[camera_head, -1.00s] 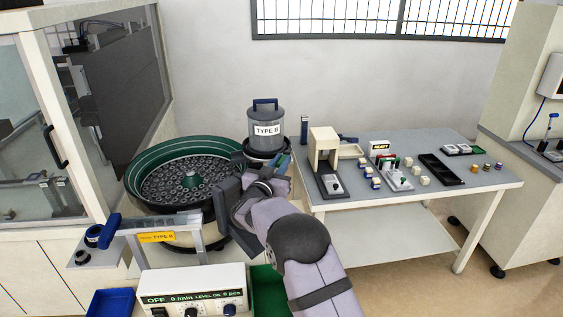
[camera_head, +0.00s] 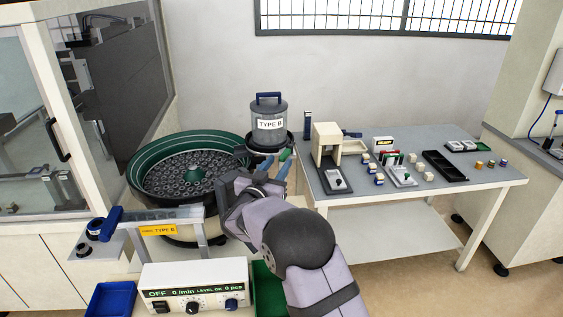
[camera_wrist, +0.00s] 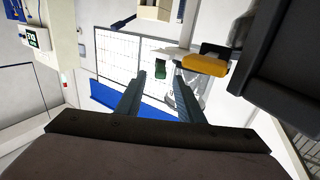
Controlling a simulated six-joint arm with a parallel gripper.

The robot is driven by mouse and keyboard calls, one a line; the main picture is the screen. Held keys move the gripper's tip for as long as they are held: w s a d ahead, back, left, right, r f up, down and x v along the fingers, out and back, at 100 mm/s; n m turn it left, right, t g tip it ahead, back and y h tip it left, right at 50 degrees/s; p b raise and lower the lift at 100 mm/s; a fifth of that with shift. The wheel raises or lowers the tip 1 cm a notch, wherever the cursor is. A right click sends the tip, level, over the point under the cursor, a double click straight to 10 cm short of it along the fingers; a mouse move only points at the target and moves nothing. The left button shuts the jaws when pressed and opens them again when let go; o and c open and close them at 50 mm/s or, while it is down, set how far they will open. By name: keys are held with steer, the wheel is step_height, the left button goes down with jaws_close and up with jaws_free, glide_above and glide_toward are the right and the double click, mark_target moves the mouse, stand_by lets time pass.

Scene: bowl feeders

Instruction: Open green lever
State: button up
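The green lever (camera_head: 286,154) shows as a small green piece just below the clear hopper marked TYPE B (camera_head: 268,128). In the wrist view a small green block, which I take as the lever (camera_wrist: 162,68), appears between my two fingertips with a gap on each side. My gripper (camera_head: 275,165) is open at the lower right of the hopper and its fingers point up toward the lever. In the wrist view my gripper (camera_wrist: 160,76) has both fingers apart. I cannot tell how far the lever is beyond the fingertips. The hopper's base is partly hidden.
The green-rimmed bowl feeder (camera_head: 190,150) stands left of my gripper. A grey table (camera_head: 440,195) with a small press (camera_head: 328,150), blocks and trays is to the right. A control box (camera_head: 193,284) is in front. An orange-yellow piece (camera_wrist: 205,64) is near the right finger.

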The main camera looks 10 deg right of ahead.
steer(key=shift+v, duration=0.8)
steer(key=shift+d, duration=0.15)
jaws_close()
steer(key=s+d+m+t+y, duration=0.1)
steer(key=s+d+m+y, duration=0.3)
steer(key=s+m, duration=0.5)
steer(key=d+m, duration=0.1)
steer(key=m, duration=0.5)
steer(key=shift+d+f+t+b, duration=0.3)
steer(key=shift+d+b, duration=0.05)
steer(key=shift+d, duration=0.05)
